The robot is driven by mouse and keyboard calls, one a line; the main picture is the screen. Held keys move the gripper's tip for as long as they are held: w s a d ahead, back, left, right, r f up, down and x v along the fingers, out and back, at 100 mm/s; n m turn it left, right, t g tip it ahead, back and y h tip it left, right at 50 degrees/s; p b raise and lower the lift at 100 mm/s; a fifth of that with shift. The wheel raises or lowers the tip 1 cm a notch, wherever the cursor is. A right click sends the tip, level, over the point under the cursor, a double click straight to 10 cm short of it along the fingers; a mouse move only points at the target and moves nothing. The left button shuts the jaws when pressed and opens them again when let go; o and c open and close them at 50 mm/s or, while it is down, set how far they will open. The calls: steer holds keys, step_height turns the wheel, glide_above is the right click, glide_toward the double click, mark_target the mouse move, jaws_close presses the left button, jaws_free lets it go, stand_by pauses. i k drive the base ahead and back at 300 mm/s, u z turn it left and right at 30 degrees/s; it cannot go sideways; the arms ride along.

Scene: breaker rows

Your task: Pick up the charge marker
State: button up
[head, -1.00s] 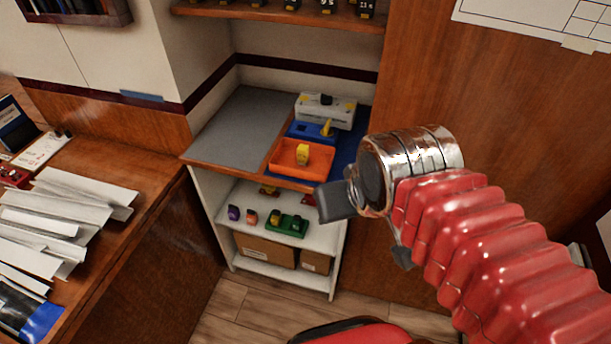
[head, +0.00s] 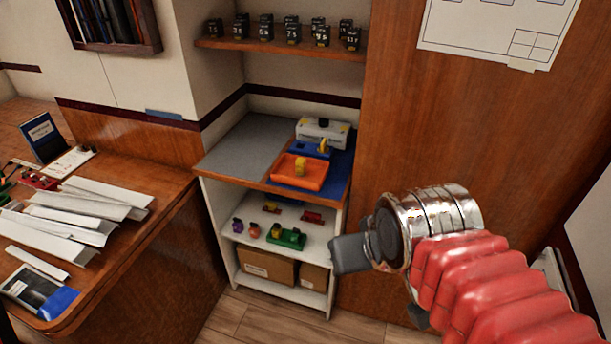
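I cannot tell for sure which thing is the charge marker. A small yellow piece (head: 300,167) stands in an orange tray (head: 288,181) on the top of the shelf unit. Another yellow piece (head: 323,146) is upright at a blue holder (head: 310,149) just behind the tray. My gripper (head: 384,284) is in the lower right, in front of the shelf unit. Its two dark fingers are spread wide apart, with nothing seen between them. The far finger is partly hidden behind my wrist.
Small coloured items and a green tray (head: 292,240) stand on the middle shelf, above cardboard boxes (head: 265,266). Numbered black blocks (head: 292,30) line the high shelf. A desk (head: 140,240) with papers is at left. A wood panel (head: 400,120) rises at right.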

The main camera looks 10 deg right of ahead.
mark_target(300, 162)
steer(key=z, duration=0.4)
steer(key=i, duration=0.8)
steer(key=u, duration=2.9)
